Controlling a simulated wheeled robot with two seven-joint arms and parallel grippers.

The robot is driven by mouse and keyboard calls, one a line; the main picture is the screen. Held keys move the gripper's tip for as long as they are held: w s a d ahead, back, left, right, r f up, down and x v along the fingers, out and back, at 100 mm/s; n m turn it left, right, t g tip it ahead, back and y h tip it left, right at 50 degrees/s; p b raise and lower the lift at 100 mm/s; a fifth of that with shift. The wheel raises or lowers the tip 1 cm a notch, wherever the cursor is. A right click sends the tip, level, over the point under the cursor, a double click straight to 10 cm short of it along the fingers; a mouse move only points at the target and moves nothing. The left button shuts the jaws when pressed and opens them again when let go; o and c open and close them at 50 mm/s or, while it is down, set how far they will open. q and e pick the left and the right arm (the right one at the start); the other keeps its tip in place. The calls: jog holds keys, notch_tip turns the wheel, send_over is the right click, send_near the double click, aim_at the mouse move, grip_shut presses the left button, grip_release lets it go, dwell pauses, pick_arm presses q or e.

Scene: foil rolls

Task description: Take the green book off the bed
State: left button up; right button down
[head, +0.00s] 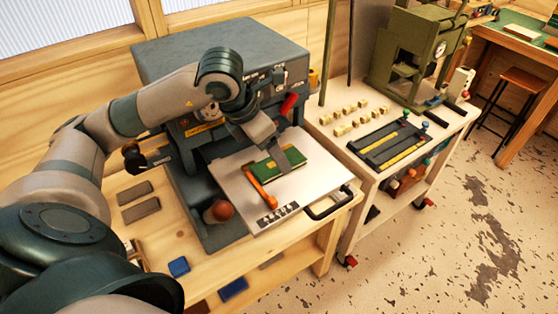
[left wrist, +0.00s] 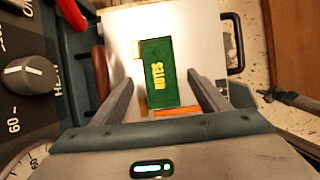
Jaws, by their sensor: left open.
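The green book (head: 284,164) lies flat on the pale metal bed (head: 229,182) of a dark machine. In the left wrist view the book (left wrist: 157,78) shows yellow lettering that reads NOTES, and the bed (left wrist: 202,38) is around it. My left gripper (head: 284,172) is above the book. In the left wrist view the left gripper (left wrist: 162,88) is open, with one finger to each side of the book and nothing between them that is visibly held. An orange bar (head: 262,186) lies along the near left edge of the book. My right gripper does not show.
The dark machine (head: 220,50) rises behind the bed, with a red handle (head: 289,103) near my arm. A black handle (head: 330,204) sticks out at the bed's right edge. A red-brown knob (head: 222,210) stands at the bed's left. A second cart (head: 345,150) with tools stands to the right.

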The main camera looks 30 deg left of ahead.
pick_arm(q)
jog(key=shift+f, duration=0.35)
jog(key=shift+p+x, duration=0.55)
jog(key=shift+x, duration=0.65)
jog(key=shift+c, duration=0.6)
jog(key=c, duration=1.2)
jog(key=shift+o, duration=0.2)
jog(key=shift+w+r, duration=0.1)
